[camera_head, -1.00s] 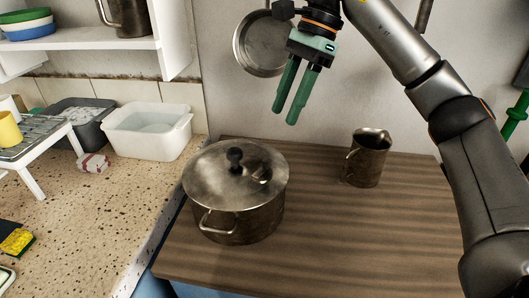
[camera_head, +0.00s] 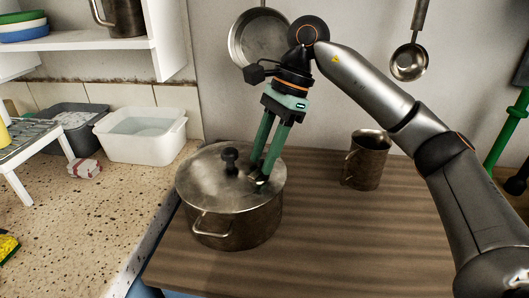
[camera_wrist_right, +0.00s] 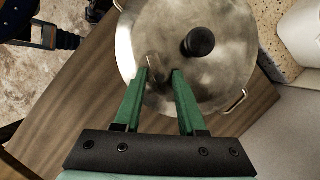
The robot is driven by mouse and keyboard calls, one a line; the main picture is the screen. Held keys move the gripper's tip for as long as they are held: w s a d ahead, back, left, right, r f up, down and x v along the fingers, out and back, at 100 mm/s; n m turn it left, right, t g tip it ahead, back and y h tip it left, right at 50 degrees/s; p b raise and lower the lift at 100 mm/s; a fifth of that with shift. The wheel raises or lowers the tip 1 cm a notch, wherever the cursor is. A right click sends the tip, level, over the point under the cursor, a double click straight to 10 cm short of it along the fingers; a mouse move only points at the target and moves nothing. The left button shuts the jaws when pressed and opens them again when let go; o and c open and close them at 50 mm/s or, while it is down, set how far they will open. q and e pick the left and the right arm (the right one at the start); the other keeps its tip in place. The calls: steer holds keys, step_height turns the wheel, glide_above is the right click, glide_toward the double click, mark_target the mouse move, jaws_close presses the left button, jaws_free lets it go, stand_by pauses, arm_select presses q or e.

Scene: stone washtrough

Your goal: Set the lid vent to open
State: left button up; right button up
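The pot (camera_head: 236,226) stands on the wooden tabletop with its metal lid (camera_head: 207,172) on. The lid has a black knob (camera_head: 230,157), which also shows in the right wrist view (camera_wrist_right: 199,42). A small metal vent piece (camera_wrist_right: 153,62) sits on the lid beside the knob. My right gripper (camera_head: 260,174) points down at the lid, its green fingertips at the vent. In the right wrist view the fingers (camera_wrist_right: 160,73) are apart, with the vent near and between the tips. Contact with it cannot be told. The vent's setting is not readable. My left gripper is not in view.
A metal jug (camera_head: 366,160) stands on the wooden tabletop (camera_head: 330,235) to the right of the pot. A pan and ladle (camera_head: 410,60) hang behind.

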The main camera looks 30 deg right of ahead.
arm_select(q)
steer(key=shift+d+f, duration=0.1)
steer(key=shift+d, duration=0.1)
arm_select(e)
jaws_close()
stand_by(0.4)
steer(key=m, duration=0.2)
steer(key=s+m+t, duration=0.1)
steer(key=shift+d+m, duration=0.15)
steer(key=shift+m, duration=0.25)
steer(key=m+t, duration=0.1)
steer(key=s+m, duration=0.1)
steer(key=m, duration=0.1)
steer(key=shift+m+t+h, duration=0.3)
steer(key=shift+t, duration=0.1)
steer(key=m, duration=0.1)
steer(key=m+t, duration=0.1)
steer(key=shift+s+a+m+h, duration=0.3)
steer(key=shift+s+m+h, duration=0.1)
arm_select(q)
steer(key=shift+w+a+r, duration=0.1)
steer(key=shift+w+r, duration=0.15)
arm_select(e)
steer(key=shift+s+a+m, duration=0.1)
steer(key=shift+s+m, duration=0.05)
steer(key=shift+m, duration=0.65)
steer(key=shift+h, duration=0.3)
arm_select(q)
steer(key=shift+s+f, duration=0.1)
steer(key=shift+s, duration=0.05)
